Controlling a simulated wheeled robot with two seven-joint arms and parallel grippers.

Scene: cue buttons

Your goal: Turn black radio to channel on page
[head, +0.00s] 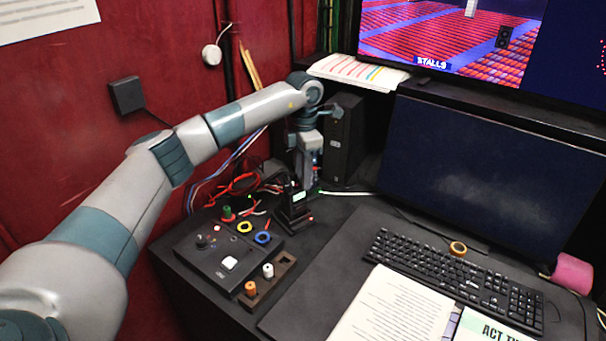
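The black radio (294,212) stands upright on the desk beside the cables, with a small lit display near its top. My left gripper (304,182) points down from above, right at the radio's top. Its fingers are small and partly lost against the dark background, so I cannot tell whether they are open or touch the radio. The radio's knob is not clearly visible. An open page (385,310) of printed text lies at the front of the desk; its lines are too small to read. My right gripper is not in view.
A black control box (215,258) with buttons and a rack of small pegs (267,284) stand in front of the radio. Loose cables (236,184) lie behind left. A keyboard (455,280), tape roll (457,248) and dark monitor (490,170) are at right.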

